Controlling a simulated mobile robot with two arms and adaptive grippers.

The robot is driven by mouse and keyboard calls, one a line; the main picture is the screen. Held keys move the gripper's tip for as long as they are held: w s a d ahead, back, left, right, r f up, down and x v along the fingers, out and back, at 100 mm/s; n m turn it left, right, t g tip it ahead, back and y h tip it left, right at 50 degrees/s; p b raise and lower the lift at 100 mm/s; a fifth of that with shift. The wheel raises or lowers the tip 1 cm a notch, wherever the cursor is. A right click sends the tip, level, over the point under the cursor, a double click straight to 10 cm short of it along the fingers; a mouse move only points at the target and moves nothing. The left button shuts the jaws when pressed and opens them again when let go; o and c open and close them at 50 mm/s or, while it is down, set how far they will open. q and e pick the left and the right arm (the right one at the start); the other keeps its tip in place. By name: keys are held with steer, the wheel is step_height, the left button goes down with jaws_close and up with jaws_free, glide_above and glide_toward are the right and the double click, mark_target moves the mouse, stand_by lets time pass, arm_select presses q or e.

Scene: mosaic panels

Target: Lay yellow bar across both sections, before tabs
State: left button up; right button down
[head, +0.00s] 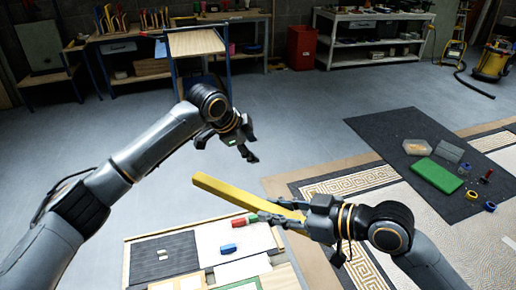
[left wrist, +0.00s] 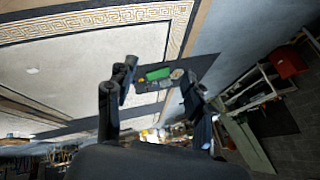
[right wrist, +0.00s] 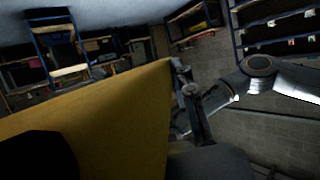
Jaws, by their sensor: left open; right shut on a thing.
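The long yellow bar (head: 230,192) is held in the air by my right gripper (head: 278,214), which is shut on it near one end. The bar points up and to the left in the head view. In the right wrist view the bar (right wrist: 110,115) fills much of the picture. My left gripper (head: 227,148) is open and empty, higher up and apart from the bar. Its two spread fingers also show in the left wrist view (left wrist: 150,95). The sections and tabs cannot be told with certainty; a worktable with a dark panel (head: 165,257) and pale panels stands below the bar.
A dark mat (head: 400,135) on the floor at right holds a green slab (head: 437,175), tape rolls and small items. Shelves and a red bin (head: 302,47) stand far back. Floor between is clear.

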arm_select(q)
steer(key=s+d+r+m+g+y, duration=0.1)
steer(key=s+d+r+m+g, duration=0.3)
steer(key=s+r, duration=0.6)
arm_select(e)
steer(key=shift+r, duration=0.1)
arm_select(q)
step_height(320, 180, up, 4)
steer(key=r+m+g+y, duration=0.1)
steer(key=m+y, duration=0.1)
steer(key=y, duration=0.1)
glide_above(258, 200)
steer(key=shift+m, duration=0.3)
step_height(258, 200, down, 12)
steer(key=shift+f, duration=0.15)
jaws_close()
arm_select(e)
steer(key=c, duration=1)
jaws_free()
